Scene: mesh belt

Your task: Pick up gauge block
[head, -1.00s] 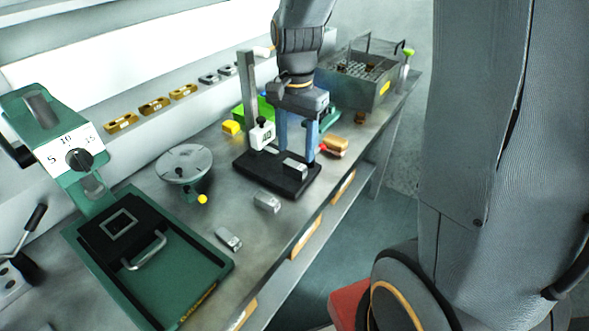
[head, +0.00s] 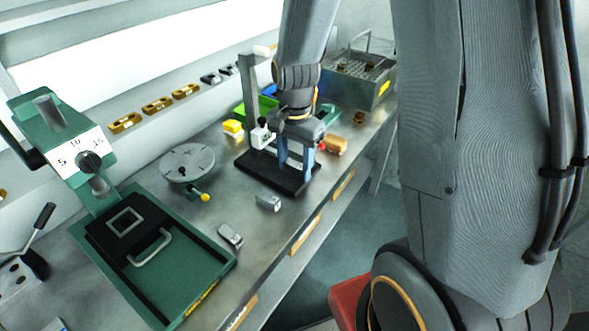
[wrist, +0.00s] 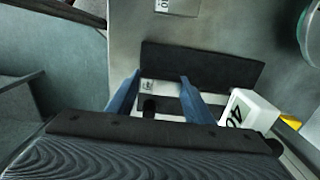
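A pale metal gauge block (wrist: 163,88) lies on the black base plate (wrist: 205,66) of the measuring stand. In the head view, my gripper (head: 295,168) points down over this base plate and partly hides the block. In the wrist view, my blue fingers (wrist: 160,92) are spread apart, with the block between and below them. I cannot tell whether a finger touches it. Two more metal blocks lie on the bench, one near the stand (head: 268,202) and one nearer the green tray (head: 230,235). A block marked 10 (wrist: 178,5) shows at the wrist view's top edge.
The stand's upright post (head: 249,90) and white gauge body (wrist: 248,110) are close beside my gripper. A round grey plate (head: 187,163) and a green tray machine (head: 190,275) stand left. A metal basket (head: 355,80) stands behind. The bench's front edge is close on the right.

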